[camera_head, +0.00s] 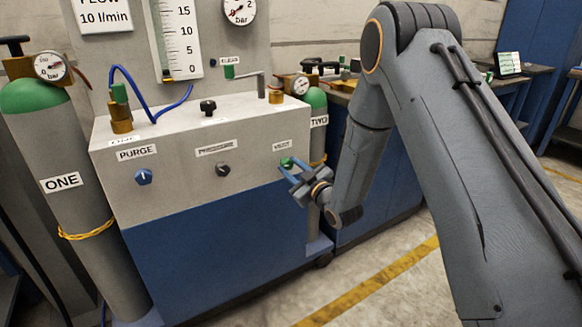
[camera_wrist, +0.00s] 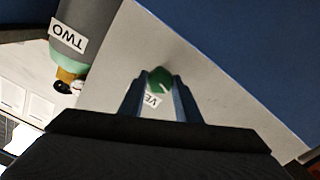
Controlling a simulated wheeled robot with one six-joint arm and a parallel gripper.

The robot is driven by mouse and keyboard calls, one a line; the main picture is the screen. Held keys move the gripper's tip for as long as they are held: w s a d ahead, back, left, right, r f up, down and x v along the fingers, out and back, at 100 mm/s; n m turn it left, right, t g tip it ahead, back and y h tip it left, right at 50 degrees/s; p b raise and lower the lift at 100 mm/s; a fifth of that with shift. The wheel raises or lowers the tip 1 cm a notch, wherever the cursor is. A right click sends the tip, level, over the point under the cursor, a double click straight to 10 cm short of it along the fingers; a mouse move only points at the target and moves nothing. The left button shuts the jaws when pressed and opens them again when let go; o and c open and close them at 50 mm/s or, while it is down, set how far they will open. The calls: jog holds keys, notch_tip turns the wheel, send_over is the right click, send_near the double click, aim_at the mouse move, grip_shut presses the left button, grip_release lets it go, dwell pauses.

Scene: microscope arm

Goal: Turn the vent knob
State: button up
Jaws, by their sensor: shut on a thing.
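The vent knob (camera_head: 286,163) is a green knob at the right end of the grey panel front, just under its small label. In the wrist view the green knob (camera_wrist: 160,80) lies between the tips of my two blue fingers, with a white line on its face. The label beside it is partly hidden by a finger, with "VE" readable. My gripper (camera_head: 294,172) reaches the panel from the right and is shut on the vent knob. It also shows in the wrist view (camera_wrist: 160,86).
The panel (camera_head: 180,185) also carries a blue purge knob (camera_head: 143,176) and a black middle knob (camera_head: 223,170). Cylinder ONE (camera_head: 80,190) stands at left; cylinder TWO (camera_head: 318,135) stands close behind my gripper. Open floor (camera_head: 390,285) lies in front at right.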

jog(key=m+p, duration=0.2)
jog(key=m, duration=0.9)
jog(key=shift+p, duration=0.4)
jog(key=shift+m+p, duration=0.35)
jog(key=shift+m, duration=1.25)
jog(key=o, duration=1.1)
jog(key=shift+d, duration=0.1)
jog(key=shift+c, duration=0.2)
jog(key=v, duration=0.7)
jog(key=shift+s+d, duration=0.25)
jog(key=shift+s, duration=0.05)
